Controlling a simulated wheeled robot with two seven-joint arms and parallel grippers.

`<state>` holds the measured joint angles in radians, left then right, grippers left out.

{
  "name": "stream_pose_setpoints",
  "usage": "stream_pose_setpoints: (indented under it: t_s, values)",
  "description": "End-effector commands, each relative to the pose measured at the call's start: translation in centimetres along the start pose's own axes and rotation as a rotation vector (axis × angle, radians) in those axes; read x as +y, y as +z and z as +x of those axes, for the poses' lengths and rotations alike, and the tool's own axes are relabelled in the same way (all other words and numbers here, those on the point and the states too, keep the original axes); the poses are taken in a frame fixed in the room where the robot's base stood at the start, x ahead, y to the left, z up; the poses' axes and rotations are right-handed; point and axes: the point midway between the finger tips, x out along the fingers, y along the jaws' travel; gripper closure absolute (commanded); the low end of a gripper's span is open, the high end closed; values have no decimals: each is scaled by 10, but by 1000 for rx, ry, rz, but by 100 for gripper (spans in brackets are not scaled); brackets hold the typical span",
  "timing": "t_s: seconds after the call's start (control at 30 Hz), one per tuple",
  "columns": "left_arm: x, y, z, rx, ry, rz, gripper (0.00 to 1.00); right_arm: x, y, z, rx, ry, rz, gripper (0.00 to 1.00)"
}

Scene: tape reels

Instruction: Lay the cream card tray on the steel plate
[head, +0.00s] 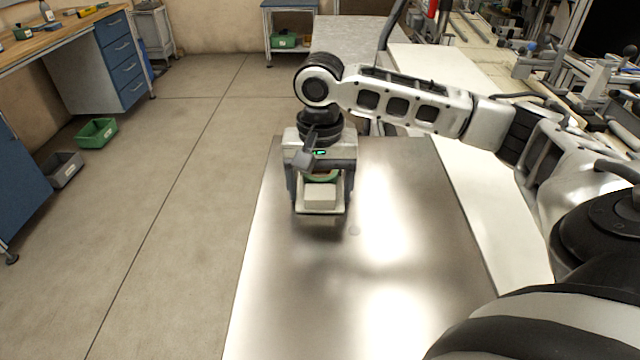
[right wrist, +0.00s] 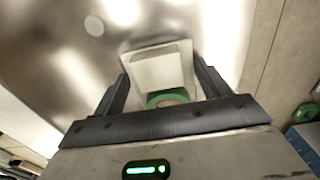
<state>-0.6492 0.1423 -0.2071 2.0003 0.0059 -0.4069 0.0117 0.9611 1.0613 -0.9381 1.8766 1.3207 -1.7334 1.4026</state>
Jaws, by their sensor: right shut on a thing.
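The cream card tray (head: 320,199) is between the fingers of my right gripper (head: 319,203), which is shut on it. It also shows in the right wrist view (right wrist: 158,70) between the two dark fingers, with a green round thing (right wrist: 167,98) at its near end. The steel plate (head: 400,215) lies below, a broad shiny surface in the head view. The gripper and tray are over its left part. I cannot tell whether the tray touches the plate. My left gripper is not in view.
The plate around the tray is bare apart from a small round mark (head: 354,230). A white strip of bench (head: 480,190) runs along its right side. A green bin (head: 97,133) and a grey bin (head: 64,169) stand on the floor at left.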

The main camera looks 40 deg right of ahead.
Motion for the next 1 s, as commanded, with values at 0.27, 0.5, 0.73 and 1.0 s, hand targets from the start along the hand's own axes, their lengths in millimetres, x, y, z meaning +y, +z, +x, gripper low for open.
stream_pose_setpoints:
  t_s: [0.27,0.5,0.73,1.0]
  values:
    - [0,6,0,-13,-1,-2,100,0,0,1,-1,0,0,3]
    - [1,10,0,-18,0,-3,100,0,0,-5,0,-2,0,3]
    - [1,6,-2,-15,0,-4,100,-2,0,-46,2,-6,0,3]
    - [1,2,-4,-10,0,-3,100,-1,0,-101,1,-4,-1,3]
